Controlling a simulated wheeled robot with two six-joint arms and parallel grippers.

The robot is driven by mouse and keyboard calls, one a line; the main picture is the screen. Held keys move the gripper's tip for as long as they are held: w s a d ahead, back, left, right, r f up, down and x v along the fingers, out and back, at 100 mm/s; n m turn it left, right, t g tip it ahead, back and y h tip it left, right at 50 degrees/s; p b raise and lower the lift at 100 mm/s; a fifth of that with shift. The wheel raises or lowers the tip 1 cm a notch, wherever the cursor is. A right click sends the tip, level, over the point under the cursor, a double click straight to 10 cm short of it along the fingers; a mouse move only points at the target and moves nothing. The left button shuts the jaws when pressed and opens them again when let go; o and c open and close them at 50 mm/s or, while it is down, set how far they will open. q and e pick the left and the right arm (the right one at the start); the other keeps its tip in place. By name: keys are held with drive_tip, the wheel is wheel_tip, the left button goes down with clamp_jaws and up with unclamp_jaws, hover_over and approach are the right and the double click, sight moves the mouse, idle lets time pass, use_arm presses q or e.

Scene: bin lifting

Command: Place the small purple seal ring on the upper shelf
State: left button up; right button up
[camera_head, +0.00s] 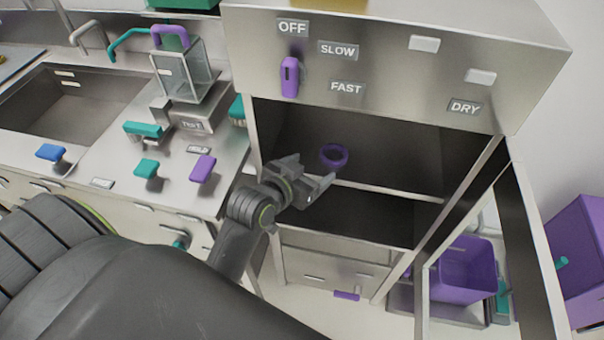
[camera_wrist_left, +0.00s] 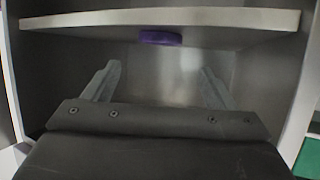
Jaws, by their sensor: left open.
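The small purple seal ring (camera_head: 333,155) sits just behind the front edge of the upper shelf (camera_head: 395,193) in the open cabinet. In the left wrist view the ring (camera_wrist_left: 160,38) shows directly against the pale shelf edge (camera_wrist_left: 160,18), centred between my fingers and beyond their tips. My left gripper (camera_head: 312,172) is at the cabinet opening, just in front of the ring. Its two fingers (camera_wrist_left: 157,82) are spread apart with nothing between them, clear of the ring. My right gripper is in neither view.
The cabinet door (camera_head: 520,250) stands open at the right. A control panel (camera_head: 390,60) with a purple switch overhangs the opening. A counter with a sink (camera_head: 75,105) and coloured handles lies left. A purple bin (camera_head: 465,270) stands low on the right. The cabinet's lower space looks empty.

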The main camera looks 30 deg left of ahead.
use_arm(q)
drive_tip(key=shift+v, duration=1.5)
